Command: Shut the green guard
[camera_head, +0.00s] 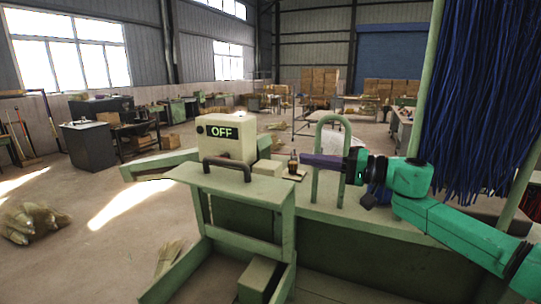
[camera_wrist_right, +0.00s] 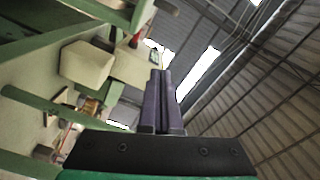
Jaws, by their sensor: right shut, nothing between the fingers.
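The green guard (camera_head: 262,191) is a flat panel with a dark handle (camera_head: 227,169) at the middle left of the head view. It sits on the front of the green machine, below a cream box (camera_head: 226,137) with an "OFF" sign. I cannot tell how far open the guard stands. My right gripper (camera_head: 305,160) is shut and empty, its purple fingers pointing left. It is to the right of the handle and apart from it. In the right wrist view its fingers (camera_wrist_right: 160,75) lie together. My left gripper is not in view.
A green hoop (camera_head: 332,122) stands on the machine table (camera_head: 385,219) beside my right gripper. A small dark bottle-like thing (camera_head: 293,164) is close to its fingertips. Blue bristles (camera_head: 470,100) hang at the right. Straw bundles (camera_head: 32,222) lie on the floor at the left.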

